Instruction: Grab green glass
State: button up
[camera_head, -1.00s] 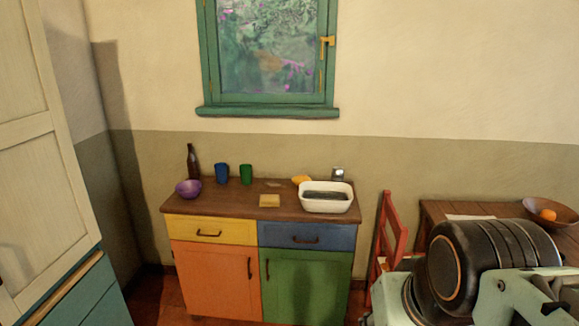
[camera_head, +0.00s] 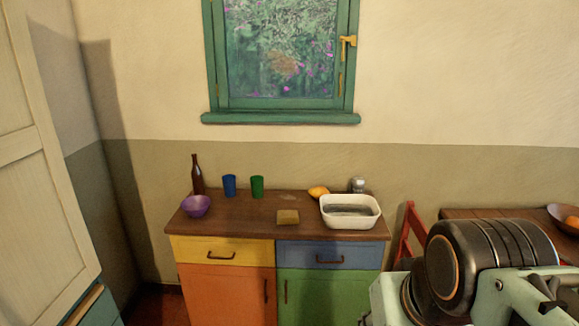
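The green glass (camera_head: 257,187) stands upright at the back of the wooden counter top, near its middle. A blue glass (camera_head: 229,186) stands just to its left, apart from it. My gripper is not in view. Only part of my arm shows at the lower right, well away from the glass.
On the cabinet (camera_head: 240,222) are a dark bottle (camera_head: 197,176), a purple bowl (camera_head: 195,206), a sponge-like block (camera_head: 288,217), a yellow fruit (camera_head: 318,192) and a white basin (camera_head: 350,212). A red chair (camera_head: 410,232) and a table (camera_head: 490,213) stand right. A tall cupboard (camera_head: 35,180) is at left.

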aim_at(257, 187)
jog(key=i+j+z, duration=0.1)
jog(key=i+j, duration=0.5)
jog(key=i, duration=0.2)
